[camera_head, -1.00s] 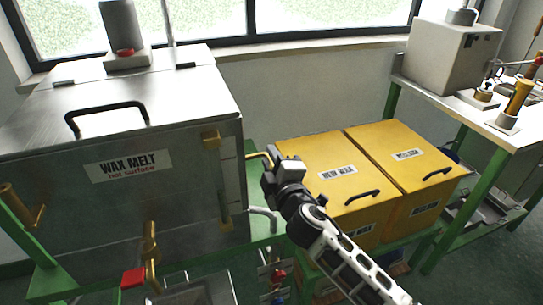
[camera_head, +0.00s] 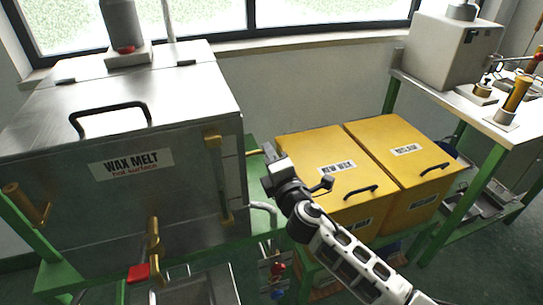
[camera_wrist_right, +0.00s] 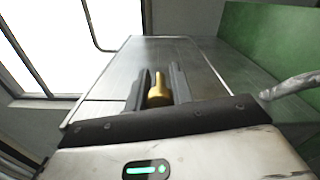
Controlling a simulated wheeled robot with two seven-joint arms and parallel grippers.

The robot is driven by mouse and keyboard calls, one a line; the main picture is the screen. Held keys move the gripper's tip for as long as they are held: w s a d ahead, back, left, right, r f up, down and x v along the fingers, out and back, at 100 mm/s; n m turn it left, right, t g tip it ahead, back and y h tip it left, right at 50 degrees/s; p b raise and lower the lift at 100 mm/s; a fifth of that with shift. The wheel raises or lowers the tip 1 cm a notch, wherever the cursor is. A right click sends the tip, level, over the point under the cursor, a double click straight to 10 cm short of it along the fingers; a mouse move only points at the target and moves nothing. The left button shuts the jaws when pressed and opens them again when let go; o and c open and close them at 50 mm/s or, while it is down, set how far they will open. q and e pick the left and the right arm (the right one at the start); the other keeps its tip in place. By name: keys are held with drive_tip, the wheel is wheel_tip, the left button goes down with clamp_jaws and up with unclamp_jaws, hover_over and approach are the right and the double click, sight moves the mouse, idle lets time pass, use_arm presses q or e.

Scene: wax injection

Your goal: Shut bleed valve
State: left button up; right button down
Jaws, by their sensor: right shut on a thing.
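A small brass valve handle (camera_head: 254,152) sticks out from the right side of the steel wax melt tank (camera_head: 60,200). I take it to be the bleed valve, though no label on it can be read. My right gripper (camera_head: 268,153) is at this handle, beside the tank wall. In the right wrist view, the brass handle (camera_wrist_right: 158,90) stands between the two dark fingers of my right gripper (camera_wrist_right: 157,88), which is shut on it. The handle's base is partly hidden. My left gripper is not in view.
Two yellow bins, new wax (camera_head: 300,146) and reclaim (camera_head: 385,130), stand right of the tank, below my right arm. A brass tap with a red handle (camera_head: 139,272) is on the tank front. A green-framed bench (camera_head: 470,108) stands at the right.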

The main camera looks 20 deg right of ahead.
idle(0.3)
drive_tip(key=c, duration=1.2)
unclamp_jaws()
drive_tip(key=s+b, duration=0.2)
drive_tip(key=s, duration=1.4)
drive_tip(key=shift+d, duration=0.25)
drive_tip(key=s+a+f+m+g+y, duration=0.1)
drive_tip(key=s+f+m+g, duration=0.2)
drive_tip(key=f+m, duration=0.6)
drive_tip(key=s+a+f+m+g+y, duration=0.1)
drive_tip(key=s+f+m+g, duration=0.3)
drive_tip(key=s+f+m, duration=0.4)
drive_tip(key=shift+a+f+m+g+y, duration=0.25)
drive_tip(key=shift+f+m+g+y, duration=0.05)
drive_tip(key=shift+f+m, duration=0.55)
